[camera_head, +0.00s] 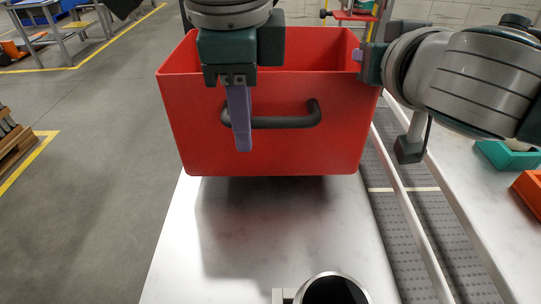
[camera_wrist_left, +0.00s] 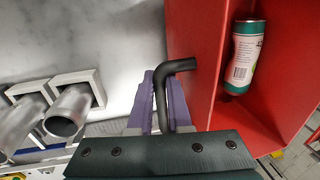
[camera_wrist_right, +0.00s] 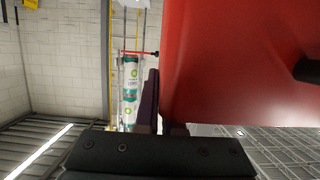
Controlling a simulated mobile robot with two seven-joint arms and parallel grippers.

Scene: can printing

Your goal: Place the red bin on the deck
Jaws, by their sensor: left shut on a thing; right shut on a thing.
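The red bin (camera_head: 270,150) hangs upright above a pale marbled surface (camera_head: 290,240), with a shadow beneath it. My left gripper (camera_head: 240,125) is shut on the dark handle (camera_head: 290,122) of its near wall. The left wrist view shows the purple fingers (camera_wrist_left: 158,105) around this handle (camera_wrist_left: 180,66). My right gripper (camera_head: 360,55) is shut at the bin's right side, by the rim; its exact grip is hidden. In the right wrist view the bin wall (camera_wrist_right: 240,60) fills the right. A green-and-white can (camera_wrist_left: 244,58) lies inside the bin, in the left wrist view.
A grey conveyor strip (camera_head: 435,240) with rails runs along the right. Teal (camera_head: 508,155) and orange (camera_head: 528,192) trays stand beyond it. A round metal tube (camera_head: 335,289) stands at the near edge.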

